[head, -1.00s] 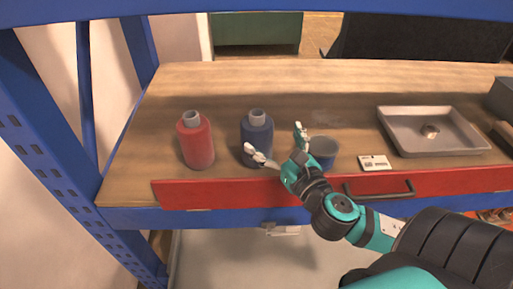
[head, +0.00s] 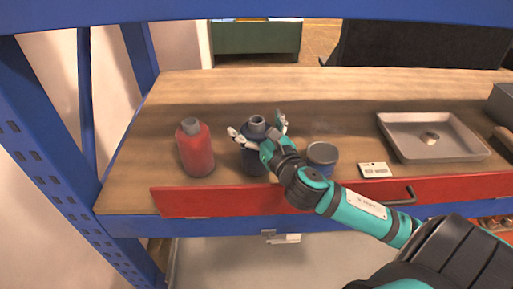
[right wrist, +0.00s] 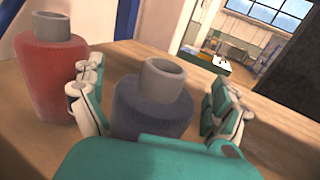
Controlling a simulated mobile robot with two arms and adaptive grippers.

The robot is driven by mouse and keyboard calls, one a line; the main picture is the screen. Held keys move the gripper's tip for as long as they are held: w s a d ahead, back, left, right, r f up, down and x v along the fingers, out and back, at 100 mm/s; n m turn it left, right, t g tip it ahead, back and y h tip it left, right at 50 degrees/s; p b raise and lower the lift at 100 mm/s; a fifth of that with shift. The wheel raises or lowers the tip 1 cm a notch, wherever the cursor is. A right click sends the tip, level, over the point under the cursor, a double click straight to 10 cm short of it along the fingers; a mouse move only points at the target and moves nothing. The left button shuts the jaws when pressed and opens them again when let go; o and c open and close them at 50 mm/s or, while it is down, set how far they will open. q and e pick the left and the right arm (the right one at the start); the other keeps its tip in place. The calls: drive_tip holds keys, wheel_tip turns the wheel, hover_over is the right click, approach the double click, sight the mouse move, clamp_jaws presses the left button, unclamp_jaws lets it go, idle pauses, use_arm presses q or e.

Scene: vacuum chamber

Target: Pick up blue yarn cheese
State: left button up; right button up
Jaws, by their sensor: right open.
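The blue yarn cheese (head: 250,160), a dark blue wound cone with a grey tube top, stands upright on the wooden shelf. My right gripper (head: 257,124) is open around it, one finger on each side, with its palm in front. In the right wrist view the blue yarn cheese (right wrist: 153,106) stands between the two spread fingers of the right gripper (right wrist: 155,95). A gap shows on the right side; contact on the left cannot be told. Its lower part is hidden by my gripper. My left gripper is not in view.
A red yarn cheese (head: 196,150) stands close on the left. A small dark blue-grey cup or can (head: 322,156) stands right of my gripper. A white label card (head: 373,170) and a grey tray (head: 400,148) lie further right. A red front strip (head: 225,201) edges the shelf.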

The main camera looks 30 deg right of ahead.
drive_tip(key=c, duration=1.7)
